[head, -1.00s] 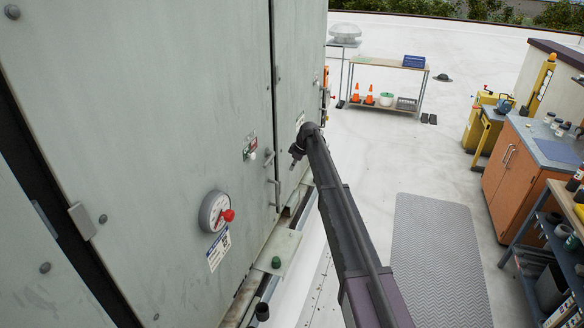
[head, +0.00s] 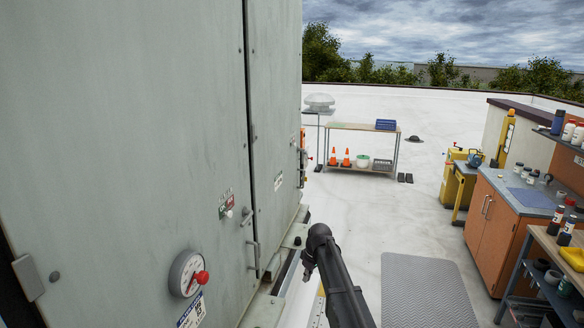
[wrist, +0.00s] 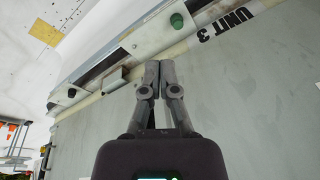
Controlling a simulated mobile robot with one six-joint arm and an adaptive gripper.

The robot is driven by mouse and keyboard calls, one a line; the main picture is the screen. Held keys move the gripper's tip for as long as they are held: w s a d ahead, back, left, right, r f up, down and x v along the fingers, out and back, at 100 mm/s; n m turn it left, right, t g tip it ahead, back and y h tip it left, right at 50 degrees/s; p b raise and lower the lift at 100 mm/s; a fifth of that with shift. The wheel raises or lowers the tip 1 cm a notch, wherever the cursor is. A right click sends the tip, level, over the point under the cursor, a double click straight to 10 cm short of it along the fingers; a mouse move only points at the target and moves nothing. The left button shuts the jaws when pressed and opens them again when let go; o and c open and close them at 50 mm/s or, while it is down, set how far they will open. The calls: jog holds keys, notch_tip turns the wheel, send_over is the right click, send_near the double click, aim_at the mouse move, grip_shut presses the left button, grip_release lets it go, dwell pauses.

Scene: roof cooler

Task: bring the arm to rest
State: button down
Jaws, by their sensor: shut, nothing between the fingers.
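My gripper (wrist: 152,78) shows in the wrist view with its two fingers together and nothing between them. Its fingertips are in front of the grey cabinet wall (wrist: 240,105), near the ledge along its foot; I cannot tell the exact gap. In the head view my dark arm (head: 338,285) reaches in from the bottom, right of the grey-green cooler cabinet (head: 120,130). Its bent end is low beside the cabinet's base, and the fingers are hardly visible there.
A gauge with a red knob (head: 188,273) and a door handle (head: 254,255) stick out from the cabinet. A green knob (wrist: 177,20) is on the ledge. A grey mat (head: 430,290), orange workbench (head: 490,215) and shelf table (head: 360,150) stand right and behind. White roof between is clear.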

jog(key=s+d+f+m+b, duration=0.2)
jog(key=s+d+f+m, duration=0.1)
jog(key=s, duration=0.6)
jog(key=s+d+f+m+h+b, duration=0.1)
jog(key=s+d, duration=0.4)
jog(key=s, duration=0.5)
jog(key=s+d+f+m+h+b, duration=0.1)
jog(key=s+d+f+m+b, duration=0.3)
jog(key=s, duration=0.6)
jog(key=shift+s+f+m+g+b, duration=0.2)
jog(key=shift+f+m+g+b, duration=0.1)
jog(key=shift+f+g, duration=0.1)
